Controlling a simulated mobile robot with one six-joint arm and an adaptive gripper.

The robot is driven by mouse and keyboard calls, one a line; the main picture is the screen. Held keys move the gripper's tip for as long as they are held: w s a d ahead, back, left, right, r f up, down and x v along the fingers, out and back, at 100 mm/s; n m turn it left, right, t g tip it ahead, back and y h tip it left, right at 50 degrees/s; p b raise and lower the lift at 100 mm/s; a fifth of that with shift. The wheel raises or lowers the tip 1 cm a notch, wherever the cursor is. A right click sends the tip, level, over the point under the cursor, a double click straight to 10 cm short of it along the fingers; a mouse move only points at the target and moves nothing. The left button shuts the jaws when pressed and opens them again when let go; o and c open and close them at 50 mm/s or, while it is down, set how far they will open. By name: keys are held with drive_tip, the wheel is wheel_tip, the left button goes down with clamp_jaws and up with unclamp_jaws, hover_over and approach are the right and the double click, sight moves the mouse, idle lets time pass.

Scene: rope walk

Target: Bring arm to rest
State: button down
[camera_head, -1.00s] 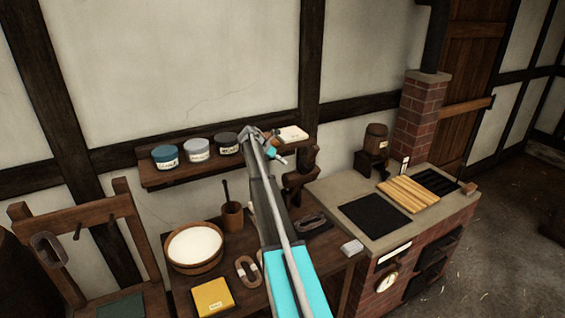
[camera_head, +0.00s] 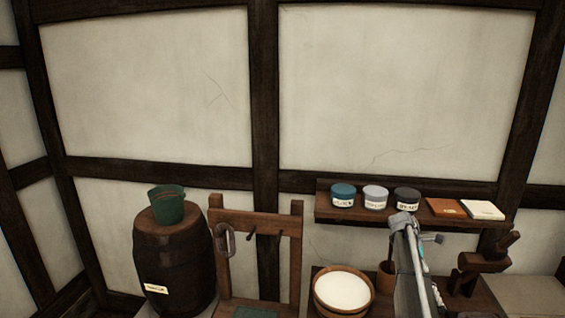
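My arm rises from the bottom edge at the right of the view, grey and silver with a small bit of cyan. Its upper end, with my gripper (camera_head: 430,240), is just in front of and below the wall shelf (camera_head: 330,212). The gripper is small and partly merged with the arm, so I cannot tell whether its fingers are open or shut. I see nothing clearly held.
The shelf carries a teal jar (camera_head: 343,196), a light grey jar (camera_head: 375,198), a dark jar (camera_head: 407,199), a brown book (camera_head: 446,208) and a white block (camera_head: 482,210). Below are a bowl of white stuff (camera_head: 342,291) and a mortar (camera_head: 386,278). A barrel (camera_head: 172,258) with a green bucket (camera_head: 167,206) stands left.

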drive_tip(key=s+a+f+m+t+y+b, duration=0.1)
drive_tip(key=s+a+f+m, duration=0.3)
drive_tip(key=s+a, duration=0.4)
drive_tip(key=s+a+f+m+t+y+b, duration=0.1)
drive_tip(key=s+a+f+m+y+b, duration=0.2)
drive_tip(key=s+a, duration=0.5)
drive_tip(key=s+a+f+m+t+y+b, duration=0.1)
drive_tip(key=s+a+f+m+y+b, duration=0.1)
drive_tip(key=s+a, duration=0.7)
drive_tip(key=a+f+m+b, duration=0.1)
drive_tip(key=a+f+m, duration=0.1)
drive_tip(key=a, duration=0.6)
drive_tip(key=shift+f+m+b, duration=0.3)
drive_tip(key=shift+m+b, duration=0.1)
drive_tip(key=shift+m, duration=0.5)
drive_tip(key=shift+s, duration=0.1)
